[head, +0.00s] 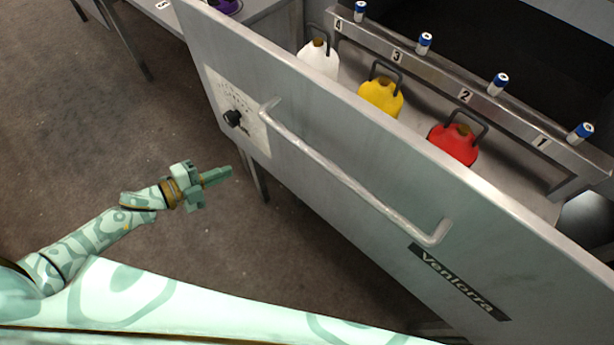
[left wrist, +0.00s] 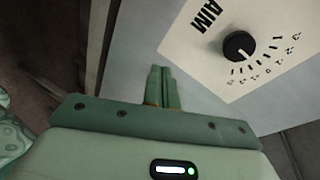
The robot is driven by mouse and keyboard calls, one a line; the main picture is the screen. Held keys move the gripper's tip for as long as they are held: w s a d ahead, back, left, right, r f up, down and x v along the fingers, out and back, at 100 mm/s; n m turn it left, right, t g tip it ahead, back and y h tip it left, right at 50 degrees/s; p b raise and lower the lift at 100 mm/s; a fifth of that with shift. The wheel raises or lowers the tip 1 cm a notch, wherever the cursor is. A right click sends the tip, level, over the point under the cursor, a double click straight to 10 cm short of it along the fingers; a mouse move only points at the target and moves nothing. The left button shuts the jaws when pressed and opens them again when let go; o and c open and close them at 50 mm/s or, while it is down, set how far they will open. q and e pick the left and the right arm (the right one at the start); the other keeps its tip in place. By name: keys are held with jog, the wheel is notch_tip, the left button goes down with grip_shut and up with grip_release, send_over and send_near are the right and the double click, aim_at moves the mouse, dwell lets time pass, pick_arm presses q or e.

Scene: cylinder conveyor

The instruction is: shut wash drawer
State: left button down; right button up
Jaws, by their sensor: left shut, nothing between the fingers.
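The wash drawer (head: 330,200) stands pulled out in the head view. My left gripper (head: 228,174) is shut and empty, in front of the panel's left part, below the dial. In the left wrist view its fingers (left wrist: 162,75) lie together in front of the grey drawer panel (left wrist: 135,60), beside the dial plate. I cannot tell whether they touch the panel. My right gripper is not in view.
Inside the drawer are a white jug (head: 318,60), a yellow jug (head: 381,95) and a red jug (head: 454,145). Behind them is a numbered rail (head: 440,80) with several blue-capped cylinders. A black dial (head: 233,118) sits on the panel. Dark floor (head: 70,130) lies open at left.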

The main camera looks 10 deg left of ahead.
pick_arm(q)
jog(key=s+d+r+m+g+h, duration=0.3)
jog(key=d+r+m+h, duration=0.1)
jog(key=d+r+m, duration=0.1)
jog(key=m+g+h, duration=0.3)
jog(key=m+g, duration=0.1)
jog(key=m, duration=0.1)
send_near(325, 176)
jog(key=s+d, duration=0.2)
jog(key=d, duration=0.2)
jog(key=shift+w+d+f+b, duration=0.15)
jog(key=shift+w+d+b, duration=0.1)
jog(key=shift+w, duration=0.3)
jog(key=shift+w+d+f+b, duration=0.1)
jog(key=shift+w+d, duration=0.2)
jog(key=shift+w, duration=0.3)
jog(key=shift+w+d, duration=0.25)
jog(key=shift+w, duration=0.2)
